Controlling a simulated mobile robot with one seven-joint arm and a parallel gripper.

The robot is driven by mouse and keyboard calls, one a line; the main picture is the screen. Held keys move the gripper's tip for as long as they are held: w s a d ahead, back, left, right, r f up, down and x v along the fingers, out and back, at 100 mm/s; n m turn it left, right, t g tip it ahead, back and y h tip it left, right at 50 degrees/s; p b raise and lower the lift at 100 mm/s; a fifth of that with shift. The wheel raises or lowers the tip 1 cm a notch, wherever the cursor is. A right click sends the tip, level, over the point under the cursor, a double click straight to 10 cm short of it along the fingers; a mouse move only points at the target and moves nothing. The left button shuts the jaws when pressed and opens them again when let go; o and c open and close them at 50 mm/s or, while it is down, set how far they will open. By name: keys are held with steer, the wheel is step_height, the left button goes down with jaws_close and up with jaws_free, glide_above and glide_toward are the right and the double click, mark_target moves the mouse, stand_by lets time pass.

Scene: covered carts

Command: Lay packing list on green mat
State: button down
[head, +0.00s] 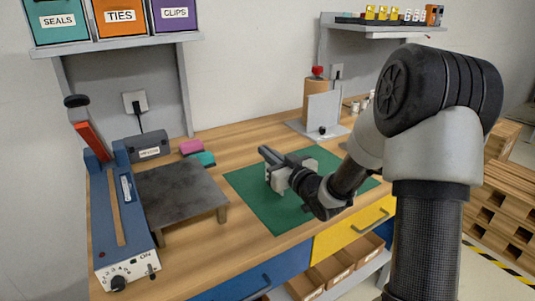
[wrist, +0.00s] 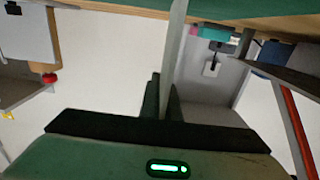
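My gripper (head: 268,154) is low over the green mat (head: 247,186) in the head view, pointing toward the back wall. In the wrist view its two dark fingers (wrist: 164,98) are close together on a thin pale sheet (wrist: 174,50), seen almost edge-on. I take this sheet to be the packing list; no print shows. It runs up out of the wrist view toward the mat, which shows as a green strip (wrist: 270,7) along the top. In the head view I cannot make out the sheet clearly, and my arm covers part of the mat. Contact with the mat cannot be told.
A blue sealer (head: 126,222) and a dark-topped stand (head: 180,190) are left of the mat. Pink and teal blocks (head: 197,152) lie behind it. A grey upright holder (head: 322,113) stands at the back right. A shelf with labelled bins (head: 119,18) hangs above left.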

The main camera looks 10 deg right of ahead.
steer(key=shift+f, duration=0.25)
steer(key=c, duration=2)
jaws_free()
steer(key=shift+r, duration=0.1)
steer(key=shift+r+p, duration=0.5)
steer(key=shift+p, duration=0.05)
steer(key=v, duration=1.2)
steer(key=shift+f+p, duration=0.2)
steer(key=shift+p, duration=0.1)
